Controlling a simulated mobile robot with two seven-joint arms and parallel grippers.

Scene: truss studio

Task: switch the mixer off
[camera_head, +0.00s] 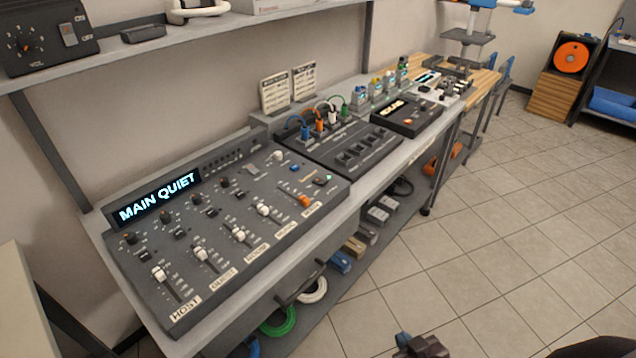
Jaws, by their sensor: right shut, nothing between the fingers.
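The mixer (141,262) is a dark slanted desk on the bench at the left. Its lit display (158,197) reads MAIN QUIET in pale blue. A row of white faders and one orange fader (305,201) runs along its front, with labels such as HOST and GUEST. Near its right end are a blue button (294,168) and a small switch-like part (322,181) with a reddish spot; I cannot tell its position. My right gripper (415,344) is shut and empty at the bottom edge, well right of the mixer and apart from it. My left gripper is out of view.
A patch panel (345,155) with coloured plugs and a dark box (405,117) stand further along the bench. A shelf (180,38) hangs above the mixer. Cable coils and boxes lie on the lower shelf. The tiled floor (490,250) at right is clear.

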